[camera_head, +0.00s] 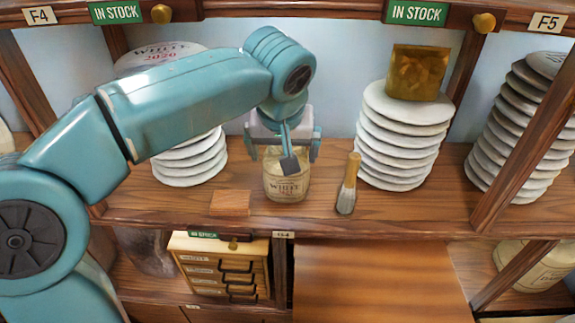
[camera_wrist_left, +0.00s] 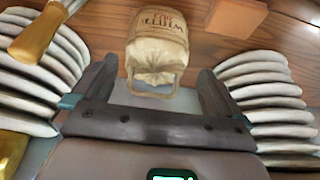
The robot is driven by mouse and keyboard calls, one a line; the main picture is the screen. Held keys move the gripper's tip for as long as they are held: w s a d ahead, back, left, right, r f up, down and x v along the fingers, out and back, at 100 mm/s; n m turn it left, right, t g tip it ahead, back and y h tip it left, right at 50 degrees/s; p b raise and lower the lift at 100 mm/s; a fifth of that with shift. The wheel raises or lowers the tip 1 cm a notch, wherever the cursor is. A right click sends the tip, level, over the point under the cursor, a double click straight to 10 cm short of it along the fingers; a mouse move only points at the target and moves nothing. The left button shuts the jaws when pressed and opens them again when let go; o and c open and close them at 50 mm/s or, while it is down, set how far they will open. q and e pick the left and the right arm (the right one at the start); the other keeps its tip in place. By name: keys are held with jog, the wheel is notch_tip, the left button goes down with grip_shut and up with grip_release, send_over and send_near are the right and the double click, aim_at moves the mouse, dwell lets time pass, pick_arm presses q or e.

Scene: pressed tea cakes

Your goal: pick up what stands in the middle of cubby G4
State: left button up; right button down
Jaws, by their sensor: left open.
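A small cream sack (camera_head: 288,189) with dark lettering stands in the middle of the shelf cubby. A small tag (camera_head: 284,234) that seems to read G-4 is on the shelf edge below it. My left gripper (camera_head: 284,154) is open, above and behind the sack's top, and hides part of it. In the left wrist view the sack (camera_wrist_left: 158,45) shows ahead, between the lines of my two fingers, with its gathered top toward me. I see no contact between the fingers and the sack.
A brush (camera_head: 348,184) stands right of the sack and a wooden block (camera_head: 231,203) lies to its left. Stacks of white tea cakes rise at left (camera_head: 192,170) and right (camera_head: 398,150). A golden block (camera_head: 417,72) tops the right stack. A wooden post (camera_head: 525,140) is further right.

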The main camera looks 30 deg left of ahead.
pick_arm(q)
jog(key=shift+w+a, duration=0.15)
jog(key=shift+w, duration=0.2)
jog(key=w, duration=0.1)
jog(key=w+a+p, duration=0.1)
jog(key=w+a+f, duration=0.1)
jog(key=w, duration=0.1)
jog(key=shift+a, duration=0.25)
jog(key=shift+w+f, duration=0.1)
jog(key=shift+f, duration=0.05)
jog(key=shift+d, duration=0.1)
grip_shut()
